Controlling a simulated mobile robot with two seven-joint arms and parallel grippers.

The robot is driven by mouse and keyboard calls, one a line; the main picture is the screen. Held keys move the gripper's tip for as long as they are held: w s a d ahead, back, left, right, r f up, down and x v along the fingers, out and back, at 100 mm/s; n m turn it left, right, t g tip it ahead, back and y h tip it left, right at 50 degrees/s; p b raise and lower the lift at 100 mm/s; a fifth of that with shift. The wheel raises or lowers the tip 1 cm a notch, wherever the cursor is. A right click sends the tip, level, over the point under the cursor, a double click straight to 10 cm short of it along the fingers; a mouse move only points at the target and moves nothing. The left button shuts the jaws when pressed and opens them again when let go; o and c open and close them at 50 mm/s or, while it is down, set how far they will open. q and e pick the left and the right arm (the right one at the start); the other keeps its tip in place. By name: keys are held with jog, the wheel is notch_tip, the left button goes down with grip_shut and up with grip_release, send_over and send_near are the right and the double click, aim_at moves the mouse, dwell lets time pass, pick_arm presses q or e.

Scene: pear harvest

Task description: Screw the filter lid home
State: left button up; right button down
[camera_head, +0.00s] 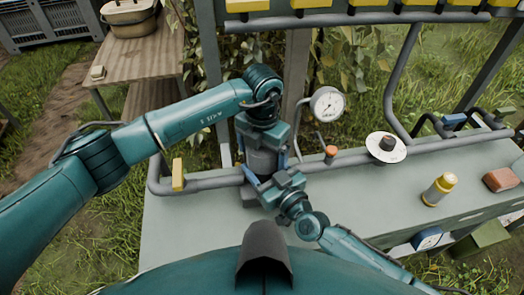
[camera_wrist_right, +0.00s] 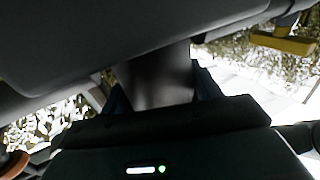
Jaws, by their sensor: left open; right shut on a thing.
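The filter housing (camera_head: 262,162) is a dark grey upright cylinder on the pipe at the bench's left part. My left gripper (camera_head: 263,146) points down over its top, open, with blue fingers on either side of it. The lid cannot be made out under this gripper. My right gripper (camera_head: 262,183) comes in from the lower right and is shut on the housing's lower part. In the right wrist view, a dark, smooth cylinder, the filter housing (camera_wrist_right: 155,78), stands between the jaws.
A gauge (camera_head: 328,103), an orange knob (camera_head: 331,151) and a white disc with a black knob (camera_head: 386,155) stand to the right. A yellow-capped jar (camera_head: 437,191) and a red-brown block (camera_head: 501,180) are farther right. A yellow handle (camera_head: 178,174) is left. The bench's middle front is clear.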

pick_arm(q)
notch_tip(320, 180, up, 12)
jog(key=shift+r, duration=0.1)
pick_arm(e)
jog(key=shift+w+d, duration=0.15)
jog(key=shift+d, duration=0.05)
jog(key=c, duration=0.7)
grip_release()
jog(key=shift+c, duration=0.2)
jog(key=o, duration=0.5)
jog(key=shift+a, duration=0.15)
jog(key=v, duration=1.3)
